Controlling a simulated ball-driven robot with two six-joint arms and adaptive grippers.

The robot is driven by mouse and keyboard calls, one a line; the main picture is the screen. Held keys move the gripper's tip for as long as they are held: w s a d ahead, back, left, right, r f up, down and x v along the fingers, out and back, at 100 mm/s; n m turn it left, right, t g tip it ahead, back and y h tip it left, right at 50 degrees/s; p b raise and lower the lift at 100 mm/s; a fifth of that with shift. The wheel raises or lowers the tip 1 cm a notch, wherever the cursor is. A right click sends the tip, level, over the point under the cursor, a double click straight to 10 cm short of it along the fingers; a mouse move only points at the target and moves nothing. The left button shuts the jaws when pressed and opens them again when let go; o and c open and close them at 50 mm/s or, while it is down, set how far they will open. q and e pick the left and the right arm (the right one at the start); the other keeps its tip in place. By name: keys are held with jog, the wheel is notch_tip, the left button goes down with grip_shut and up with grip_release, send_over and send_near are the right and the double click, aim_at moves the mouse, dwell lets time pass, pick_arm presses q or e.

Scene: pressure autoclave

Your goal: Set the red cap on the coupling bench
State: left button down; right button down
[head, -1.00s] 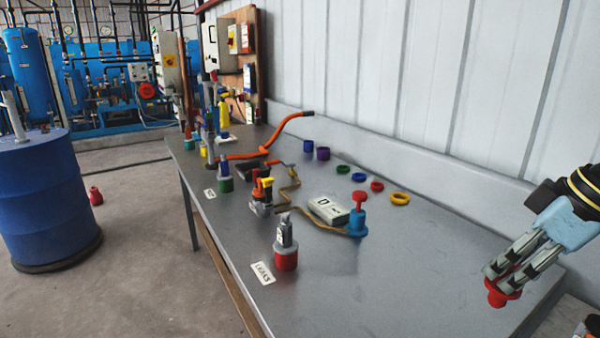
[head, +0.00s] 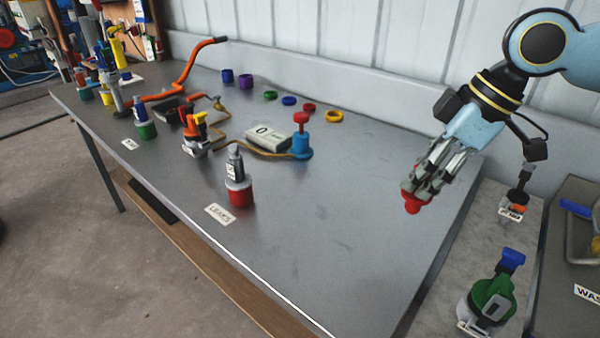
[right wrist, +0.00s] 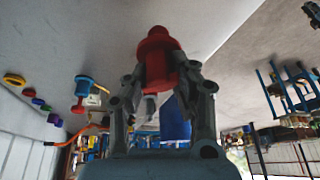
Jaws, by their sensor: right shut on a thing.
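The red cap (head: 412,200) is held in my right gripper (head: 424,186), whose fingers are shut on it. In the head view the cap hangs at the fingertips over the right part of the grey bench (head: 350,220). The cap appears to be apart from the bench top, though the exact height is hard to judge. The right wrist view shows the red cap (right wrist: 157,55) between both fingers, its narrower end pointing away from the palm. My left gripper is not in view.
A grey-topped fitting on a red base (head: 239,185) stands by the LEAKS label (head: 220,214). A green-topped device (head: 490,298) stands right of the bench. The bench's front right is clear.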

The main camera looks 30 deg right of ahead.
jog(key=shift+w+a+f, duration=0.25)
jog(key=shift+a, duration=0.1)
jog(key=shift+w+a+f+b, duration=0.3)
jog(key=shift+w+a+f, duration=0.75)
jog(key=shift+a+f, duration=0.55)
jog(key=shift+w+a+f+b, duration=0.25)
jog(key=shift+w+a+f, duration=0.9)
jog(key=shift+f, duration=0.7)
jog(key=shift+w+a+f+b, duration=0.3)
jog(key=shift+w+a+f, duration=0.6)
jog(key=shift+a+f, duration=0.8)
jog(key=shift+d+f, duration=0.1)
jog(key=c, duration=1.1)
grip_release()
jog(key=shift+f, duration=0.1)
jog(key=v, duration=1.2)
jog(key=shift+p, duration=0.4)
